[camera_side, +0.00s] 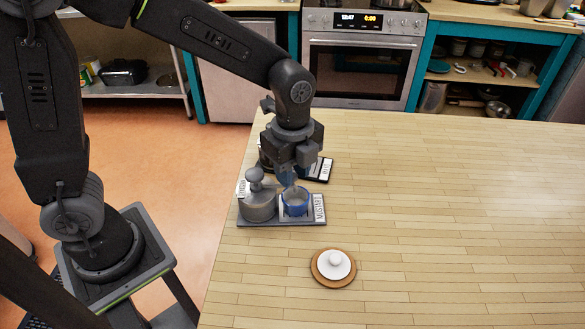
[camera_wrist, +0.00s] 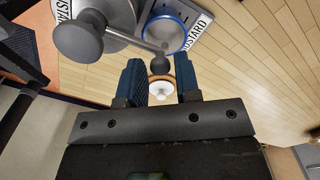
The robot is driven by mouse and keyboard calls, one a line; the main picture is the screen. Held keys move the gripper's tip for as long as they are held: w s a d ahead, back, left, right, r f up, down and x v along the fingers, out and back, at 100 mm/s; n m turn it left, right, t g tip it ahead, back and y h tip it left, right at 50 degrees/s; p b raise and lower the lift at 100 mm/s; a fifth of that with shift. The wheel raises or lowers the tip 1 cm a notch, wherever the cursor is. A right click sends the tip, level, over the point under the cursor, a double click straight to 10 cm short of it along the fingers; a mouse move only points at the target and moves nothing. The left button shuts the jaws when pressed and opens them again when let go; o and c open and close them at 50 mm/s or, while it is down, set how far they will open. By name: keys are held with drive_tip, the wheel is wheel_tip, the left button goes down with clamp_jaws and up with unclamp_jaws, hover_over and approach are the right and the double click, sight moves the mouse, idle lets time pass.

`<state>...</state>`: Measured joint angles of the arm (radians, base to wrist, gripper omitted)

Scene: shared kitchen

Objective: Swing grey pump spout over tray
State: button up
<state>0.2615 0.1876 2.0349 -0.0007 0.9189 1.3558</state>
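The grey pump (camera_side: 257,206) is a squat pot with a round knob on top, standing on the left of a grey tray (camera_side: 285,223) labelled MUSTARD. In the wrist view its knob (camera_wrist: 78,40) is close, and a thin spout (camera_wrist: 135,42) runs right to a small dark ball. A blue-rimmed cup (camera_side: 296,204) stands on the tray's right; in the wrist view the spout passes by or over its near edge. My gripper (camera_side: 294,178) is open above the cup. Its blue fingers (camera_wrist: 161,82) are apart, with the spout's ball at the gap between the tips; contact cannot be told.
A white lid with a knob (camera_side: 335,264) sits on a round wooden board (camera_side: 324,281) in front. A dark labelled tray (camera_side: 324,172) lies behind my gripper, partly hidden. The wooden counter (camera_side: 450,220) is clear to the right; its left edge is close to the pump.

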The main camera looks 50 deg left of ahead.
drive_tip(key=shift+o, duration=1.3)
drive_tip(key=shift+r, duration=0.1)
wheel_tip(320, 180, up, 14)
drive_tip(key=shift+a, duration=0.1)
drive_tip(key=s+a+f+n+t, duration=0.1)
drive_tip(key=s+a+n, duration=0.3)
drive_tip(key=n, duration=0.5)
drive_tip(key=s+a+f+n+t, duration=0.2)
drive_tip(key=s+a+n+t, duration=0.2)
drive_tip(key=s+n, duration=0.5)
drive_tip(key=shift+a+f+n+t, duration=0.25)
drive_tip(key=shift+a+n+t, duration=0.05)
drive_tip(key=shift+a, duration=0.2)
drive_tip(key=shift+c, duration=0.4)
